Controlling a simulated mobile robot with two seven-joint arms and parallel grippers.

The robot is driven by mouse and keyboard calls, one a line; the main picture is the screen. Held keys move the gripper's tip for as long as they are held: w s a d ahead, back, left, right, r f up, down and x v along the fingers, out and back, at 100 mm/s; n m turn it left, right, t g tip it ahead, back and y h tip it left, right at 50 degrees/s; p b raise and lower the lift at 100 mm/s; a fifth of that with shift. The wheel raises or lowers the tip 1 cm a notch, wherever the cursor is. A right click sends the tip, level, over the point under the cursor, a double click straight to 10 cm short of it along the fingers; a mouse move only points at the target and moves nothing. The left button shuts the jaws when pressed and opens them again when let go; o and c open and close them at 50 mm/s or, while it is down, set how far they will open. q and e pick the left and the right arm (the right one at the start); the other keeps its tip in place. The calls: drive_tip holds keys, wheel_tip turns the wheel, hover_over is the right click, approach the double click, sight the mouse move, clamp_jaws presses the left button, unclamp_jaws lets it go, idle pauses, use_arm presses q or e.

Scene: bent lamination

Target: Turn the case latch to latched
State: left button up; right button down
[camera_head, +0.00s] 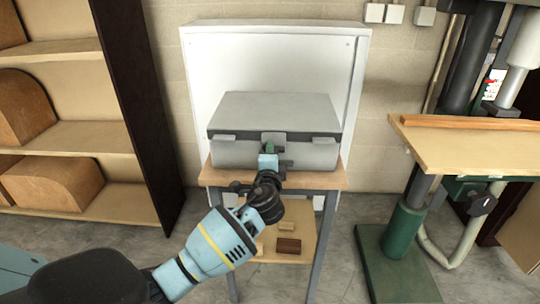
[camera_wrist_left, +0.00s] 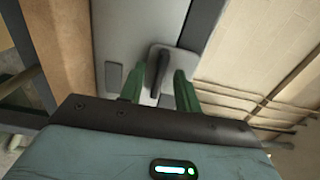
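The grey case (camera_head: 272,113) stands shut on a small wooden-topped table (camera_head: 330,180) in the head view. Its central latch area is mostly hidden behind my left gripper (camera_head: 270,150), which reaches the front of the case. In the left wrist view, the case latch shows as a dark lever (camera_wrist_left: 163,62) on a pale rounded plate (camera_wrist_left: 155,88). The green fingers of my left gripper (camera_wrist_left: 159,72) are apart on either side of the lever, with visible gaps; I cannot tell whether either finger touches it. My right gripper is in neither view.
A white panel (camera_head: 220,65) stands behind the case. Wooden shelves (camera_head: 85,135) with curved wooden pieces are at left. A machine with a wooden table (camera_head: 470,145) and green base stands at right. Small wood blocks (camera_head: 288,246) lie on the table's lower shelf.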

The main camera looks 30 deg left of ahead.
use_arm(q)
drive_tip(key=v, duration=0.8)
drive_tip(key=shift+a, duration=0.1)
idle(0.5)
